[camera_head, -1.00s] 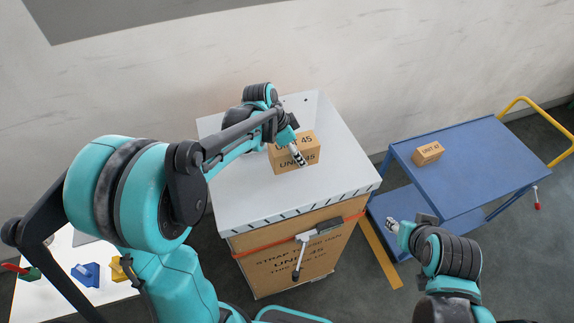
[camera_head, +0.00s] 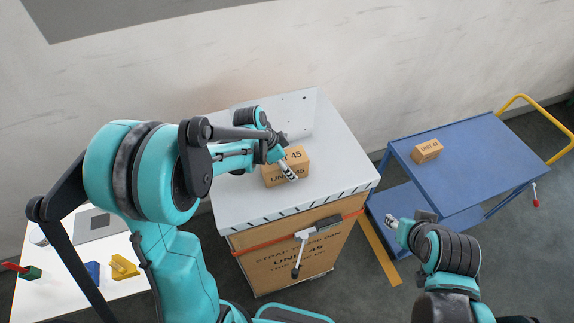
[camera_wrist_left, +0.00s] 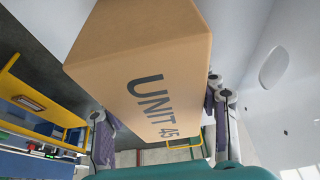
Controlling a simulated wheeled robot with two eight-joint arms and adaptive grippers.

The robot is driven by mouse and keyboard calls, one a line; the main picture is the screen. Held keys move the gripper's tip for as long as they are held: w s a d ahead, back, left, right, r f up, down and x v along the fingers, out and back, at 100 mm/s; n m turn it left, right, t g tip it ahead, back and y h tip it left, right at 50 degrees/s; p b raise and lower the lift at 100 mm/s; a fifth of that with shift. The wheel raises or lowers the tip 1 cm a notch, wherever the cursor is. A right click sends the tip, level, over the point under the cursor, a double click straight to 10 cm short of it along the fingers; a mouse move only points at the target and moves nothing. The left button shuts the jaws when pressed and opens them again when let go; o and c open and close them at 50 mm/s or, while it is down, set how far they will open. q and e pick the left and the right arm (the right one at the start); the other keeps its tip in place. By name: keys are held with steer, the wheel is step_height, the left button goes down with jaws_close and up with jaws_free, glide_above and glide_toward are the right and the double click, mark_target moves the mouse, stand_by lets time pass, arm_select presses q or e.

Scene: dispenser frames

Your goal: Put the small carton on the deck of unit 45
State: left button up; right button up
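The small carton (camera_head: 284,170), brown and printed UNIT 45, is between the fingers of my left gripper (camera_head: 289,171). In the left wrist view the carton (camera_wrist_left: 150,70) fills the space between the two fingers (camera_wrist_left: 162,125), its UNIT 45 face showing. It is over the white deck (camera_head: 245,205) on top of a large brown box (camera_head: 290,260); I cannot tell whether it touches the deck. The box's print is partly hidden. My right gripper (camera_head: 394,223) hangs by the blue trolley, holding nothing visible; its finger opening is unclear.
A blue trolley (camera_head: 480,165) with a yellow handle stands at the right, with another small carton (camera_head: 426,151) on its top. A white table (camera_head: 95,240) with coloured pieces is at lower left. A grey wall runs behind the deck. The deck's right side is clear.

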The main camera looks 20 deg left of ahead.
arm_select(q)
steer(key=o, duration=0.4)
steer(key=shift+w, duration=0.1)
steer(key=v, duration=1.2)
steer(key=shift+d+r+p, duration=0.1)
steer(key=shift+p, duration=0.2)
steer(key=s+n+t+y, duration=0.1)
steer(key=s+n, duration=0.2)
steer(key=s, duration=0.2)
steer(key=s+n+t+y, duration=0.1)
steer(key=s+n+t, duration=0.1)
steer(key=s+n, duration=0.2)
steer(key=s+n+t+y, duration=0.1)
steer(key=s+n, duration=0.3)
steer(key=s, duration=0.1)
steer(key=shift+s+d+r+t+y, duration=0.15)
steer(key=shift+s+r+t+y, duration=0.15)
steer(key=shift+s+r+y, duration=0.1)
